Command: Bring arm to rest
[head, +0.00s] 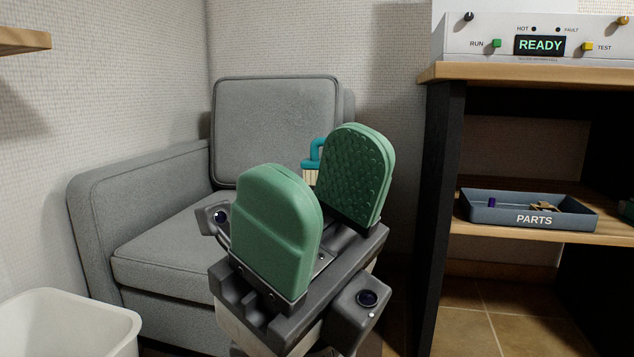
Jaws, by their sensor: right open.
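My right gripper (318,218) is large in the middle of the head view. Its two green padded fingers stand upright and apart, with nothing held between them. It is in front of the grey armchair (275,125) and hides part of its seat. My left gripper is not in view.
A wooden shelf unit (530,72) stands at the right, with a panel reading READY (540,45) on top. A PARTS tray (485,208) with small items sits on its lower shelf. A teal-handled brush (316,155) shows partly behind my gripper. A white bin (70,325) is at lower left.

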